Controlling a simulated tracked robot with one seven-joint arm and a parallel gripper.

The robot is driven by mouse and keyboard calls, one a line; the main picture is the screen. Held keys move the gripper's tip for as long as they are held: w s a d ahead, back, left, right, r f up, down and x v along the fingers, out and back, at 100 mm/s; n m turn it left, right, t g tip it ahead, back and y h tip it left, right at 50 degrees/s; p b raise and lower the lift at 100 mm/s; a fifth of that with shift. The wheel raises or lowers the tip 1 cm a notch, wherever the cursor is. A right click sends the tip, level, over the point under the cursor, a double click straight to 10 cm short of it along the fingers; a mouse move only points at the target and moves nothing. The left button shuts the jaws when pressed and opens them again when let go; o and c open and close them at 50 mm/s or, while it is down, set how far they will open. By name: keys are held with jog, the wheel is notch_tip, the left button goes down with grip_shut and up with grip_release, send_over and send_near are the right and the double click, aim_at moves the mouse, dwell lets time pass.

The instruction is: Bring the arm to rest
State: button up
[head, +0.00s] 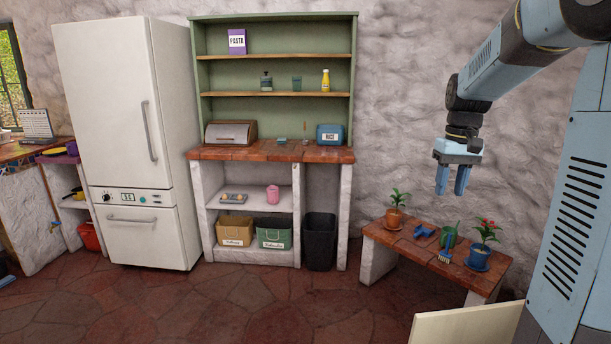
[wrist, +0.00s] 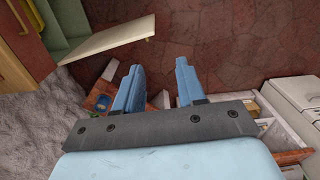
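My gripper (head: 453,180) hangs from my blue arm at the right of the head view, fingers pointing down. It is in the air in front of the pale wall, above the low plant bench. Its two blue fingers are apart with nothing between them. The wrist view also shows my gripper (wrist: 158,80) with a clear gap between the fingers and the red-brown floor beyond. Nothing touches the fingers.
The low bench (head: 410,246) below my gripper holds potted plants and small blue tools. A shelf unit (head: 272,17) with a tiled counter stands mid-view, a white fridge (head: 110,110) to its left. A dark bin (head: 320,242) stands under the counter. The stone floor (head: 250,310) is open in front.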

jog(key=s+a+t, duration=0.3)
jog(key=s+a, duration=0.2)
jog(key=s, duration=0.6)
jog(key=s+a+t, duration=0.2)
jog(key=s+a, duration=0.3)
jog(key=s, duration=0.7)
jog(key=shift+a+r+t, duration=0.25)
jog(key=shift+r+t, duration=0.15)
